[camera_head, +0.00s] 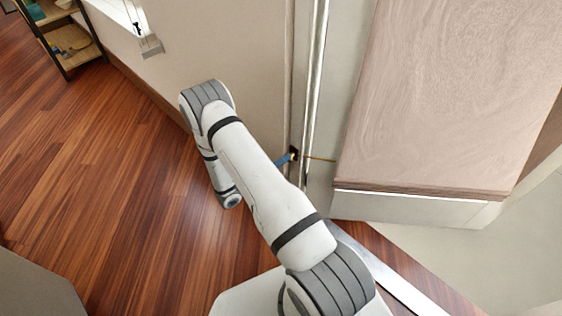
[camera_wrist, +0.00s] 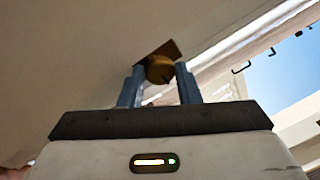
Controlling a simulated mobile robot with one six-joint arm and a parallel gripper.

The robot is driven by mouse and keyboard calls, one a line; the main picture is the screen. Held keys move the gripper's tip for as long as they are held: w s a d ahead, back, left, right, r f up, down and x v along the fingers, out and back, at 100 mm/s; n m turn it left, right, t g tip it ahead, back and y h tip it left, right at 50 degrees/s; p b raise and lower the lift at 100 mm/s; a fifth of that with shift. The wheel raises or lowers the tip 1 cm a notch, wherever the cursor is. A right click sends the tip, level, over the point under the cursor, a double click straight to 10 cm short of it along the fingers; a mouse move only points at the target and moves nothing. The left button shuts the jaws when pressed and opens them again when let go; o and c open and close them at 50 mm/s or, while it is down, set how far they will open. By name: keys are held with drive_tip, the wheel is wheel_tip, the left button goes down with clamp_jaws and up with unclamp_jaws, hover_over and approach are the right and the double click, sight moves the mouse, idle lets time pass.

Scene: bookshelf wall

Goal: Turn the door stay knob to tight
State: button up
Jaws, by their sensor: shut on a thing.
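The door stay knob (camera_wrist: 160,72) is round and brass-brown. It sits against a brown plate (camera_wrist: 166,50) on the pale surface in the wrist view. My gripper (camera_wrist: 160,70) has one blue-grey finger on each side of the knob and is shut on it. In the head view a blue finger of my gripper (camera_head: 283,160) shows beside the dark mount (camera_head: 294,152) at the door edge. My arm hides the rest of the gripper there, and the knob is too small to make out. No tight or loose marking is readable.
A thin yellowish rod (camera_head: 320,159) runs right from the mount towards a large pale pinkish panel (camera_head: 440,100). A shelf unit (camera_head: 68,62) stands at the far left. The wooden floor (camera_head: 90,190) on the left is clear.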

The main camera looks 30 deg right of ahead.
drive_tip(key=o, duration=1)
drive_tip(key=shift+c, duration=0.2)
